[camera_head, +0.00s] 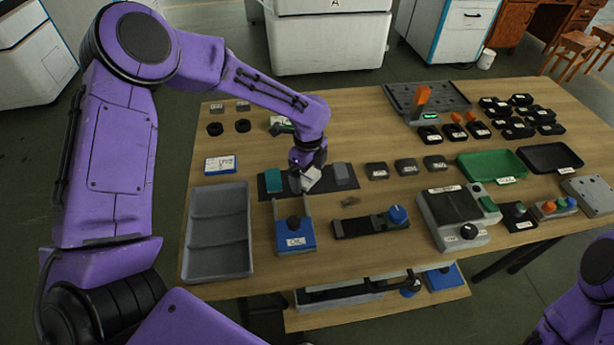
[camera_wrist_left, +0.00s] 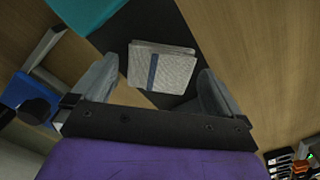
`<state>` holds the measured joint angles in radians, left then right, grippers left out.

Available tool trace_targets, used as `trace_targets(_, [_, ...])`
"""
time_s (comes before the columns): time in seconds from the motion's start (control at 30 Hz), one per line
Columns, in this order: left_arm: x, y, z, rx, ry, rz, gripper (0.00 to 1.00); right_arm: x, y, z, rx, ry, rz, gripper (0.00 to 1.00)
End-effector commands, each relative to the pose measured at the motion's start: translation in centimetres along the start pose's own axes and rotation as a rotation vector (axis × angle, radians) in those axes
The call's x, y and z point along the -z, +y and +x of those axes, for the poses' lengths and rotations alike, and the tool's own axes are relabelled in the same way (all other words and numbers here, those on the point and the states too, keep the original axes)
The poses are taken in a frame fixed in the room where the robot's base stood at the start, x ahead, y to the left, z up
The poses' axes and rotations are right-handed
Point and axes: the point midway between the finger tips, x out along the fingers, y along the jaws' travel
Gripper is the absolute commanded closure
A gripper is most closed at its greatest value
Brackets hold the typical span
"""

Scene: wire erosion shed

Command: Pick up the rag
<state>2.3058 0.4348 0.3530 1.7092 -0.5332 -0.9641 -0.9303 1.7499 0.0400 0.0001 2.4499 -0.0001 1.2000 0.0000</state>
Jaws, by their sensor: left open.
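The rag (camera_wrist_left: 162,67) is a folded, pale grey cloth with a dark blue stripe, lying flat on a dark mat (camera_wrist_left: 140,30) in the left wrist view. My left gripper (camera_wrist_left: 158,72) is open, its two grey fingers on either side of the rag with gaps at both sides. In the head view my left gripper (camera_head: 305,180) points down over the middle of the dark mat (camera_head: 327,184), and the rag is mostly or wholly hidden by it there. My right gripper is out of view.
On the mat, a teal block (camera_head: 273,180) lies left of the gripper and a grey block (camera_head: 343,174) right. A blue oil box (camera_head: 296,240) stands in front. A grey divided tray (camera_head: 218,188) is at the left.

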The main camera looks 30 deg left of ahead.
Motion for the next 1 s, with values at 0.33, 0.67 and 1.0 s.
trace_targets(0.33, [0.0,0.0,0.0,-0.001,0.0,0.0,0.61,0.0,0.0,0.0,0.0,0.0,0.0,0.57])
trace_targets(0.67, [0.0,-0.1,-1.3,0.001,0.0,-0.001,0.61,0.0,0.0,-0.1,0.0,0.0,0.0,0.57])
trace_targets(1.0, [3.0,4.1,-9.4,0.005,-0.002,0.003,0.61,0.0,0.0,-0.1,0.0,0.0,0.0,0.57])
